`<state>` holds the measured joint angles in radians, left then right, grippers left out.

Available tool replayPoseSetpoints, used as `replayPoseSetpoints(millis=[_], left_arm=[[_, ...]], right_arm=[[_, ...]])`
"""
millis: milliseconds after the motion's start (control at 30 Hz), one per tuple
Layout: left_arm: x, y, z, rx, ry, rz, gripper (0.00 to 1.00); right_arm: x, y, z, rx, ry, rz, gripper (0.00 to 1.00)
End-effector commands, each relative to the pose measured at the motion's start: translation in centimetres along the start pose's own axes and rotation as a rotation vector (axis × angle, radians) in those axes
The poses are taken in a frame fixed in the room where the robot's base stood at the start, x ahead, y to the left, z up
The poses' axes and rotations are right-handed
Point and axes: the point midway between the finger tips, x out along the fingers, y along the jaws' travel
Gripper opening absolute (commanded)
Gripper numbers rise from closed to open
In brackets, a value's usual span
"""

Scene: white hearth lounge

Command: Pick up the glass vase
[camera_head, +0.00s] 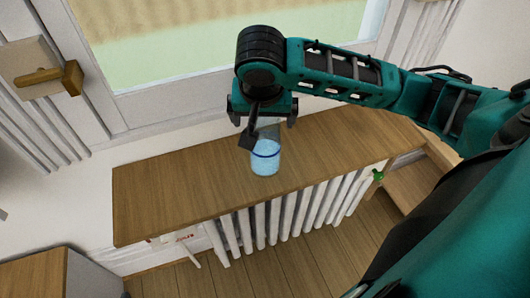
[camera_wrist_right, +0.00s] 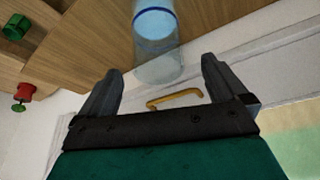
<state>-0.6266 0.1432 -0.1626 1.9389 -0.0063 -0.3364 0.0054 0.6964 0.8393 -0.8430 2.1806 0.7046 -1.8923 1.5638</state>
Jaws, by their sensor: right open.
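The glass vase (camera_head: 265,158) is a clear, light blue cylinder with a dark blue band. It stands upright on a wooden shelf (camera_head: 165,200). My right gripper (camera_head: 263,119) is open and empty, just above and behind the vase in the head view, partly overlapping its top. In the right wrist view, the vase (camera_wrist_right: 155,25) is at top centre, and its clear end shows between the two open fingers of my right gripper (camera_wrist_right: 160,65). My left gripper is not in view.
The shelf tops a white slatted radiator (camera_head: 275,215) with a green valve (camera_head: 377,175). A window (camera_head: 180,50) and its frame rise behind; a wooden handle (camera_head: 50,78) sticks out at left. The shelf is clear on both sides of the vase. A cabinet (camera_head: 60,275) stands lower left.

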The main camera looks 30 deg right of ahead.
Motion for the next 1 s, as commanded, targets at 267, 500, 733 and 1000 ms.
replayPoseSetpoints(millis=[267,500,733,1000], left_arm=[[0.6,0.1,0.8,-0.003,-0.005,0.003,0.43],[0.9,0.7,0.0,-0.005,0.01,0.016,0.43],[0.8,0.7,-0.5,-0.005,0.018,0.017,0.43],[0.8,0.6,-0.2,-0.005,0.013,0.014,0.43]], right_arm=[[3.5,0.4,-0.1,0.002,0.001,0.004,0.99],[5.4,0.4,-0.1,0.0,0.001,0.001,0.99],[5.4,0.3,-0.1,0.0,0.001,0.0,0.96],[5.4,0.3,-0.1,0.0,0.001,0.0,0.7]])
